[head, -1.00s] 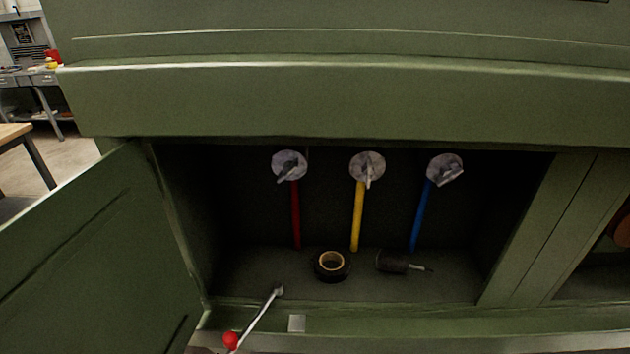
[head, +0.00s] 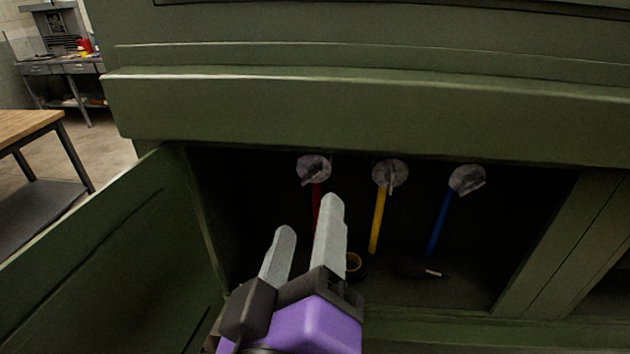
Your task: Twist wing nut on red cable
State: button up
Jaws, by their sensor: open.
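The red cable (head: 316,203) hangs from a round silver disc with a wing nut (head: 313,169) at the upper left of the dark compartment. My gripper (head: 306,212) is open and empty at the compartment's mouth, with two grey fingers pointing up towards that wing nut. The fingertips show below the nut, apart from it in the picture, and the right finger hides the lower part of the red cable. I cannot tell how far the fingers are from the nut in depth.
A yellow cable (head: 377,221) and a blue cable (head: 439,224) hang from similar discs to the right. A tape roll (head: 355,266) and a dark tool (head: 414,268) lie on the compartment floor. An open green door (head: 110,262) stands at the left.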

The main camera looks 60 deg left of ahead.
aim_at(311, 179)
jog(key=p+x, duration=0.1)
jog(key=x, duration=0.3)
jog(key=p+x, duration=0.1)
jog(key=x, duration=0.2)
jog(key=shift+a+r, duration=0.15)
jog(key=shift+a, duration=0.4)
grip_shut()
